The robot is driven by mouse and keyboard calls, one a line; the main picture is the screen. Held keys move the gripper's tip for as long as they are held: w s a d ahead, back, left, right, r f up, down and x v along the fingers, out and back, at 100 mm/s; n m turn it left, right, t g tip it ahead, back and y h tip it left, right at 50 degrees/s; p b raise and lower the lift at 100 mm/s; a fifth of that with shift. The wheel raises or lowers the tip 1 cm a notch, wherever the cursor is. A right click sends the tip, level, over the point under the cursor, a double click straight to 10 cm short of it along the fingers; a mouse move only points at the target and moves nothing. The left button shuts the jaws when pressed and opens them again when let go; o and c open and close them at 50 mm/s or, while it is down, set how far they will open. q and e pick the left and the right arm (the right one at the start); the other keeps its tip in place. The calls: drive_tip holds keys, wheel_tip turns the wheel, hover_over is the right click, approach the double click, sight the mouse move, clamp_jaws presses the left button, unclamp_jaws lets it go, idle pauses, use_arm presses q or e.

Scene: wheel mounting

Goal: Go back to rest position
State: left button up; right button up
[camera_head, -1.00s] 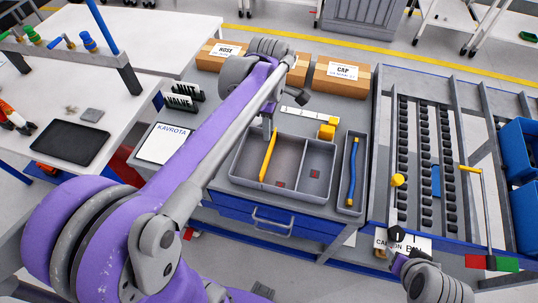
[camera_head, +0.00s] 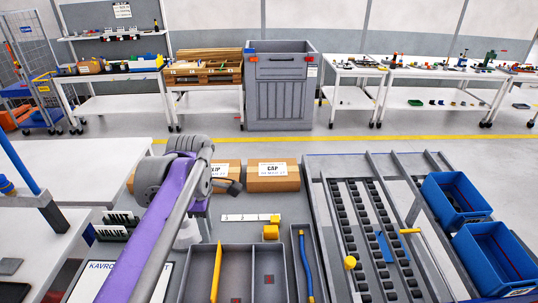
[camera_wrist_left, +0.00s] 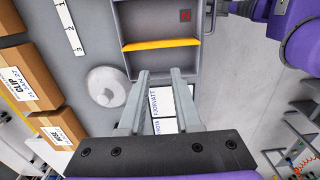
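My left arm comes in from the lower left in the head view and reaches over the workbench. Its gripper (camera_head: 205,224) points down near the back left corner of the grey divided tray (camera_head: 252,275). In the left wrist view the left gripper (camera_wrist_left: 160,74) has its two fingers apart with nothing held between them. A white round part (camera_wrist_left: 105,87) stands beside the fingers, apart from them, and also shows behind the arm in the head view (camera_head: 187,236). My right gripper is not in view.
Boxes labelled CLIP (camera_head: 225,177) and CAP (camera_head: 273,177) stand behind the tray. A yellow strip (camera_head: 216,272) lies in the tray. A roller rack (camera_head: 375,240) and blue bins (camera_head: 495,258) are at right. A grey container (camera_head: 280,95) stands on the open floor beyond.

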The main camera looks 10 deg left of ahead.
use_arm(q)
drive_tip(key=s+d+f+m+t, duration=0.3)
drive_tip(key=s+f+m, duration=0.3)
drive_tip(key=m, duration=0.4)
drive_tip(key=s+d+f+m+t, duration=0.2)
drive_tip(key=s+d+f+m, duration=0.1)
drive_tip(key=s+f+m, duration=0.4)
drive_tip(key=m, duration=0.3)
drive_tip(key=shift+s+d+m+t, duration=0.3)
drive_tip(key=shift+d+t, duration=0.05)
drive_tip(key=shift+t, duration=0.05)
drive_tip(key=shift+o, duration=0.7)
drive_tip(key=shift+f, duration=0.1)
